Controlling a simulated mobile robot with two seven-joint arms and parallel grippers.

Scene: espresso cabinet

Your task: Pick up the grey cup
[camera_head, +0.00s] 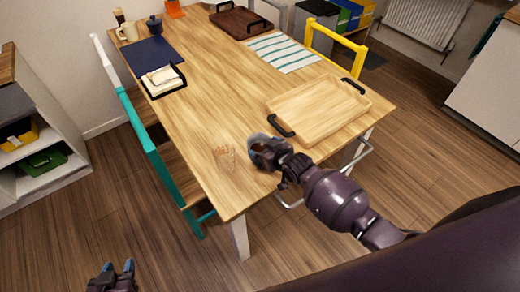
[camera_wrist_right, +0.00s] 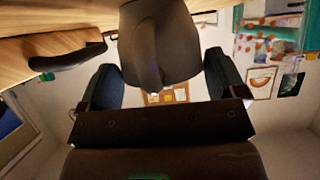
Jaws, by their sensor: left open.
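The dark grey cup (camera_wrist_right: 175,40) fills most of the space between the two fingers of my right gripper (camera_wrist_right: 163,75) in the right wrist view. One side of it faces the camera. In the head view my right gripper (camera_head: 262,152) is at the near right edge of the wooden table (camera_head: 215,100), around the cup, which it largely hides. The fingers lie close along both sides of the cup; I cannot tell whether they press on it. My left gripper (camera_head: 112,277) is open and empty, low at the bottom left, away from the table.
A clear glass (camera_head: 224,158) stands just left of my right gripper. A wooden tray (camera_head: 318,108) with black handles lies just behind it. A striped cloth (camera_head: 283,52), a dark blue mat (camera_head: 150,55) and a beige mug (camera_head: 127,32) are farther back. The table's middle is clear.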

